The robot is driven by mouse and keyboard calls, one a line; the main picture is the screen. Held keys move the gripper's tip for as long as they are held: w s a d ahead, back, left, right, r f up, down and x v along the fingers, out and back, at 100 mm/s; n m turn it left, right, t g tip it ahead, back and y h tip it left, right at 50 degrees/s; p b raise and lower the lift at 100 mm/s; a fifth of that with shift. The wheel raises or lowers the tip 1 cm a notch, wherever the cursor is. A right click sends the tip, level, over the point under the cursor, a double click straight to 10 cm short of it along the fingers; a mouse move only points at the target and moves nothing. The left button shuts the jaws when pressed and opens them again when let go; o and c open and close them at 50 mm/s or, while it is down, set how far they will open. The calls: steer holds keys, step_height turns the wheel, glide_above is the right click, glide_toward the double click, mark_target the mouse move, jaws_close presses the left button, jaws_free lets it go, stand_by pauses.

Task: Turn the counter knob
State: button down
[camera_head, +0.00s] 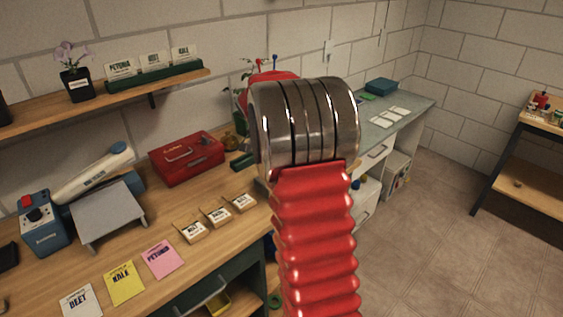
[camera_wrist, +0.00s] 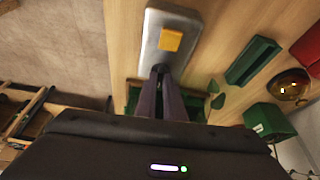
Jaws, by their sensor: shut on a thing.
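My gripper (camera_wrist: 160,72) shows in the wrist view with its two dark fingers close together, reaching the near end of a grey metal device (camera_wrist: 153,58) with a yellow square (camera_wrist: 171,39) on top. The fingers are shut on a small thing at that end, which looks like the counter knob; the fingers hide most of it. In the head view my own red arm blocks the sight of the gripper and the device.
A green tray (camera_wrist: 252,60), a green box (camera_wrist: 268,120), a brass bowl (camera_wrist: 290,86) and a red box (camera_wrist: 312,48) lie to the right in the wrist view. A red toolbox (camera_head: 187,158) and a blue device (camera_head: 43,228) stand on the wooden bench (camera_head: 190,275).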

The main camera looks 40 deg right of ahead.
steer(key=shift+s+a+f+m, duration=0.1)
steer(key=shift+f+m, duration=0.3)
steer(key=shift+m, duration=0.1)
steer(key=c, duration=1.9)
jaws_free()
steer(key=shift+o, duration=0.2)
steer(key=shift+r, duration=0.1)
steer(key=v, duration=1.3)
steer(key=shift+w+r, duration=0.3)
